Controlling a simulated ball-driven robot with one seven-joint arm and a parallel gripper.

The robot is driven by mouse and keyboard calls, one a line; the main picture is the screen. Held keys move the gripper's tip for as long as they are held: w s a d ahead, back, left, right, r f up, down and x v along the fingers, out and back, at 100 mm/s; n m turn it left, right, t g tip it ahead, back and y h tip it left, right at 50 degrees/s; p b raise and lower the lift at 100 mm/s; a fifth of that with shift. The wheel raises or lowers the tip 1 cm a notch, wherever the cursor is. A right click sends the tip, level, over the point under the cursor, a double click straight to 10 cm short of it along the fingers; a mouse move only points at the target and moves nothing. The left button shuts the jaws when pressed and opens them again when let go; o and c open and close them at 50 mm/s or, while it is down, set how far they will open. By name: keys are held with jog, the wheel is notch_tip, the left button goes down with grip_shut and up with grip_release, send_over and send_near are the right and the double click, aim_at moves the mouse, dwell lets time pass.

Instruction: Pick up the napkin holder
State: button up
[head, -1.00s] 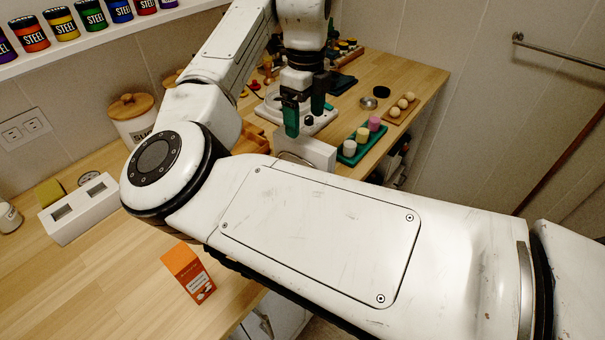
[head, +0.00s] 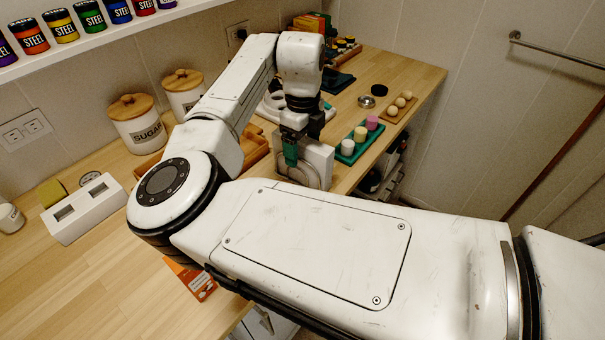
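The napkin holder (head: 318,160) is a white upright block with a curved metal loop on its near face. It stands on the wooden counter near its front edge, in the middle of the head view. My gripper (head: 293,150) points down at the holder's upper left part. One teal finger shows in front of the white face, close to the loop. The other finger is hidden, so I cannot tell whether the fingers are closed on the holder or only around it.
A green tray (head: 345,157) with colored cylinders stands just right of the holder. A wooden tray (head: 255,152) lies to its left. Behind are a wooden board with balls (head: 399,106) and a metal bowl (head: 367,101). Canisters (head: 137,127) line the wall.

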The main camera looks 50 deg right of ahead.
grip_shut()
dwell(0.6)
jog(key=shift+r, duration=0.1)
